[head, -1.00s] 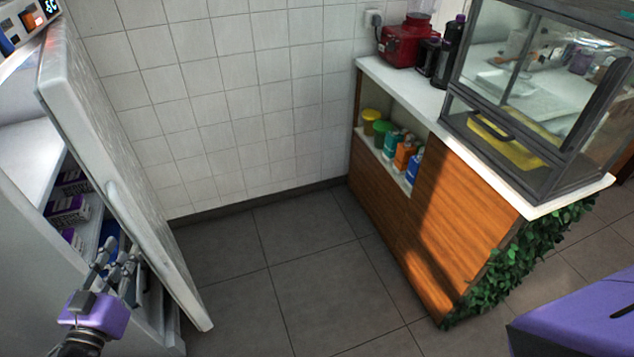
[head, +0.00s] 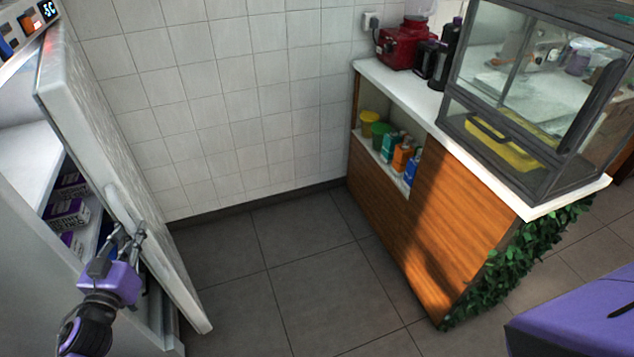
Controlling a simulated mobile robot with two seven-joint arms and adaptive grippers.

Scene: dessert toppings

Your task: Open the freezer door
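The freezer door (head: 110,160) is the tall white panel at the left of the head view. It stands ajar, swung out from the white freezer body (head: 35,240), and shelves with purple-and-white boxes (head: 67,214) show in the gap. My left gripper (head: 127,232) is at the door's inner side, low in the gap, with its fingers close to or against the panel. Its fingers are spread apart with nothing visible between them. Whether it touches the door I cannot tell. My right gripper is not in view.
Bare grey floor (head: 290,270) lies right of the door, in front of a tiled wall (head: 230,90). A wooden counter (head: 440,220) with a glass display case (head: 540,100) stands farther right.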

